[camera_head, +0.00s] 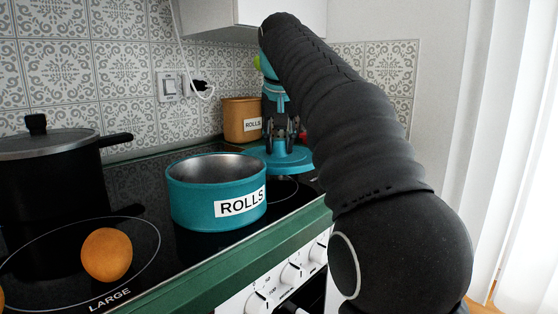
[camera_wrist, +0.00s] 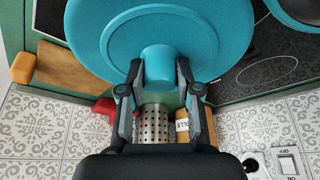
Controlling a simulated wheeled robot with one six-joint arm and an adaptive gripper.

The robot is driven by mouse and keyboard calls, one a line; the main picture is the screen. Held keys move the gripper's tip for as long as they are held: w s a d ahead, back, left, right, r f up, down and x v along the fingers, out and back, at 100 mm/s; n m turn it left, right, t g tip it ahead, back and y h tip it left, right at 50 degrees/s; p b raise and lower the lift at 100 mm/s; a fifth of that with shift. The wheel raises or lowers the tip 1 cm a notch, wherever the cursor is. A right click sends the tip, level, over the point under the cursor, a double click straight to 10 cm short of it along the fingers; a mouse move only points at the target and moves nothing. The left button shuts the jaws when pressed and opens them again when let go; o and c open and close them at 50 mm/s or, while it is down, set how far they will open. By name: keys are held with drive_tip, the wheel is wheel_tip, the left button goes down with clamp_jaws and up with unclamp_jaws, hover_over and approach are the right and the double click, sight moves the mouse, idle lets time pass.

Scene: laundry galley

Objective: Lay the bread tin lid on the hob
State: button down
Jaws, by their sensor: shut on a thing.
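The teal round lid (camera_head: 290,163) is in my gripper (camera_head: 283,135), level, with its knob up. In the wrist view both fingers (camera_wrist: 157,85) close on the knob (camera_wrist: 157,62) of the lid (camera_wrist: 215,30). The lid is at the back right of the black glass hob (camera_head: 150,235), behind and right of the open teal tin labelled ROLLS (camera_head: 190,200). I cannot tell whether its underside touches anything. The hob also shows in the wrist view (camera_wrist: 265,60), partly hidden by the lid.
A black lidded pot (camera_head: 50,180) and an orange round thing (camera_head: 106,254) are on the hob's left. An orange-brown ROLLS tin (camera_head: 240,112) stands by the tiled wall. A perforated metal cylinder (camera_wrist: 153,125), red object (camera_wrist: 103,108) and wooden board (camera_wrist: 70,72) are near the lid.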

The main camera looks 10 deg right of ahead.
sight(280, 148)
drive_tip(key=shift+f+b, duration=0.7)
drive_tip(key=shift+f, duration=1.3)
drive_tip(key=c, duration=0.8)
unclamp_jaws()
drive_tip(key=shift+f, duration=0.1)
drive_tip(key=p+v, duration=0.3)
drive_tip(key=v, duration=0.7)
drive_tip(key=shift+w+r, duration=0.1)
drive_tip(key=shift+r, duration=0.1)
drive_tip(key=shift+v, duration=0.95)
